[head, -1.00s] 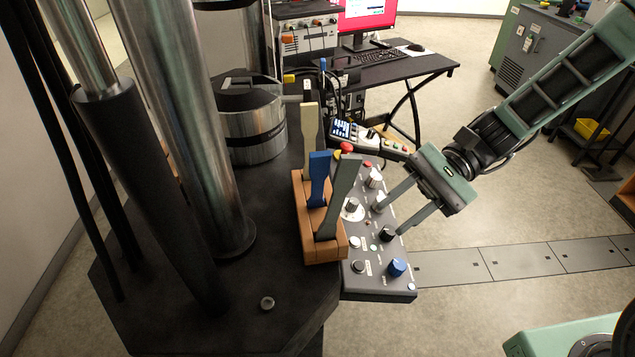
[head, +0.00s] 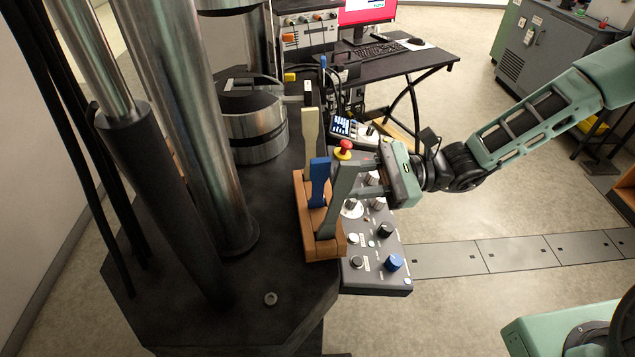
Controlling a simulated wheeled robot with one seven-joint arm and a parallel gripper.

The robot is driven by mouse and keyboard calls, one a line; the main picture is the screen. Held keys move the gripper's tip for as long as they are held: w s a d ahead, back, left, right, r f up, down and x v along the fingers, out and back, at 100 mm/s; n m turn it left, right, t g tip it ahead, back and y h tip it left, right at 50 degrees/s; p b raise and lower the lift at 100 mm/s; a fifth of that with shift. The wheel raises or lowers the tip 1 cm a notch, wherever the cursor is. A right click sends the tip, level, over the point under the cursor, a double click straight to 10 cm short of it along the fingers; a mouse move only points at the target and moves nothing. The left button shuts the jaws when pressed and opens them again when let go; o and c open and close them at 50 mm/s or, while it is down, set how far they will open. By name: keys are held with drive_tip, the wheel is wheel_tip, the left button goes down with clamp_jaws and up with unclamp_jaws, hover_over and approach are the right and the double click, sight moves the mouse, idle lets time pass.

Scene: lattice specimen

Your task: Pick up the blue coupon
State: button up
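The blue coupon (head: 319,183) stands upright in the middle of an orange-brown rack (head: 322,250), between a cream coupon (head: 311,135) behind it and a grey-green coupon (head: 333,212) in front. Its dog-bone upper end and narrow waist show; its foot is hidden in the rack. My gripper (head: 352,172) reaches in from the right, at the height of the coupons' upper ends. Its fingers point left and overlap the grey-green coupon in the picture. I cannot make out the fingertips, their gap, or whether they touch a coupon.
A control panel (head: 378,275) with knobs and a red mushroom button (head: 345,146) lies right of the rack, under my gripper. Thick metal columns (head: 215,180) stand to the left on the dark machine bed (head: 215,310). The bed's front part is mostly clear.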

sight(318, 191)
drive_tip(key=shift+s+a+p, duration=0.15)
drive_tip(key=shift+a+p, duration=0.5)
drive_tip(key=shift+a, duration=0.9)
drive_tip(key=shift+s+a+p, duration=0.15)
drive_tip(key=shift+a+p, duration=0.45)
drive_tip(key=shift+a, duration=0.95)
drive_tip(key=shift+f, duration=0.1)
drive_tip(key=shift+c, duration=0.3)
clamp_jaws()
